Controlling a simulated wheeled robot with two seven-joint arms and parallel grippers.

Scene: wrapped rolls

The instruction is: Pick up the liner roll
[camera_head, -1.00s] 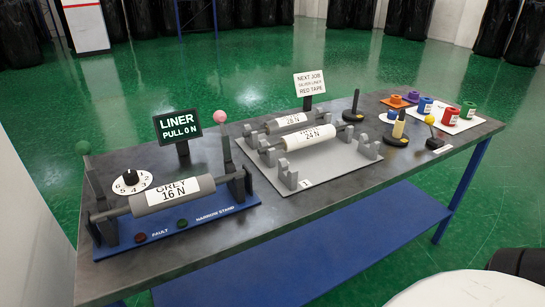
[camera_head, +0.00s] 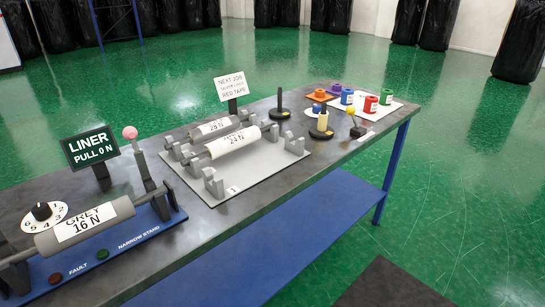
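A grey roll labelled "GREY 16 N" (camera_head: 90,221) lies across the blue narrow stand (camera_head: 128,255) at the left. Two paler rolls lie side by side on the grey cradle board (camera_head: 262,168) mid-table: one labelled 28 N (camera_head: 215,127) behind, one labelled 24 N (camera_head: 234,142) in front. The upper label words on these two are too small or turned to read surely. A sign (camera_head: 231,87) behind them reads "NEXT JOB", a blurred middle line that seems to name a silver liner, and "RED TAPE". Neither of my grippers is in view.
A dark display (camera_head: 90,146) reads "LINER PULL 0 N". A numbered dial (camera_head: 43,213) and a pink-ball lever (camera_head: 130,133) are near the stand. Black posts (camera_head: 280,105) and red (camera_head: 371,103), blue (camera_head: 347,96) and green (camera_head: 387,97) tape rolls stand right. The table's front edge is clear.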

